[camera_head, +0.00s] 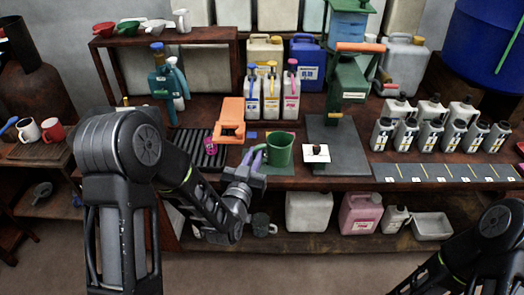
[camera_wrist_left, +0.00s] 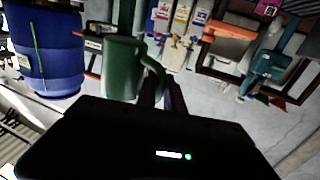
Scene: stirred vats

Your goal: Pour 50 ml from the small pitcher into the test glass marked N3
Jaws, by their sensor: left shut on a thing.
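A green pitcher (camera_head: 280,150) is held over the front of the bench, its handle toward my left gripper (camera_head: 254,158). My left gripper is shut on the handle; the wrist view shows the same green pitcher (camera_wrist_left: 122,68) with the fingers (camera_wrist_left: 162,92) at its handle. The pitcher's contents cannot be seen. I cannot make out any glass marked N3; the markings are too small to read. A small white item with a dark centre (camera_head: 316,153) sits on the dark stand base to the right of the pitcher. My right gripper is out of view.
Several grey-white bottles (camera_head: 432,133) stand in rows at the right, behind a dark strip with yellow marks (camera_head: 440,172). An orange item (camera_head: 231,118) and a dark ribbed mat (camera_head: 190,148) lie to the left.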

